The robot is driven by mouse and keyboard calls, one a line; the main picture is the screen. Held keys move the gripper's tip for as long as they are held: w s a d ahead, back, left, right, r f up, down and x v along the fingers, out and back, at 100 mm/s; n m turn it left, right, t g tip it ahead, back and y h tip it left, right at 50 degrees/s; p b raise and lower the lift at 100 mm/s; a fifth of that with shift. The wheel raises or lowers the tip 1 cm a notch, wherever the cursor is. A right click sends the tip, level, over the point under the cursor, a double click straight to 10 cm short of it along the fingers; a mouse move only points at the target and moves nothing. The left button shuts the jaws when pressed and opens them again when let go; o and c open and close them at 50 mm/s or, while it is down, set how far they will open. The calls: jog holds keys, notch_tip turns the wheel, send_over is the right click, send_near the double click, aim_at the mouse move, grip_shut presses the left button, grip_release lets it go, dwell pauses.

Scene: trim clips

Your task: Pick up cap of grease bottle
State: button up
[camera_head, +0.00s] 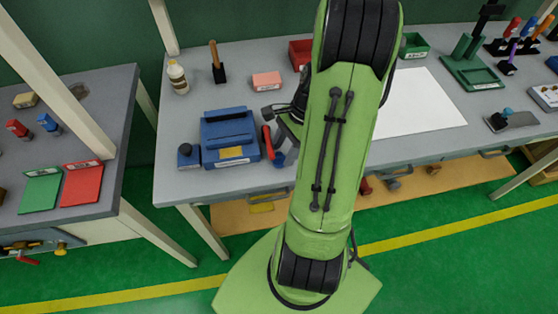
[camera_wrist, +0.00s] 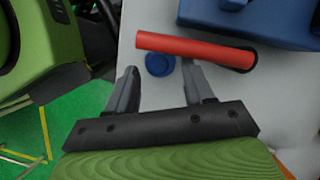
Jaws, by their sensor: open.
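A small round blue piece, cap-like (camera_wrist: 158,65), lies on the grey table in the wrist view, at the gap between my fingertips. It also shows in the head view (camera_head: 279,160), at the table's front. My gripper (camera_wrist: 162,72) is open, with one finger on each side and nothing held. Whether the fingers are level with the blue piece I cannot tell. In the head view my arm hides most of my gripper. A pale bottle (camera_head: 178,78) with a brownish label stands upright at the back left of the table, far from my gripper. Its top is too small to make out clearly.
A red rod-like handle (camera_wrist: 188,48) lies just beyond the blue piece, close to my fingertips. A blue fixture (camera_head: 230,136) stands left of my gripper, with a small blue block (camera_head: 187,156) beside it. A white sheet (camera_head: 420,103) lies to the right.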

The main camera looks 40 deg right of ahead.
jog(key=shift+x, duration=1)
jog(key=c, duration=0.8)
jog(key=shift+r, duration=0.1)
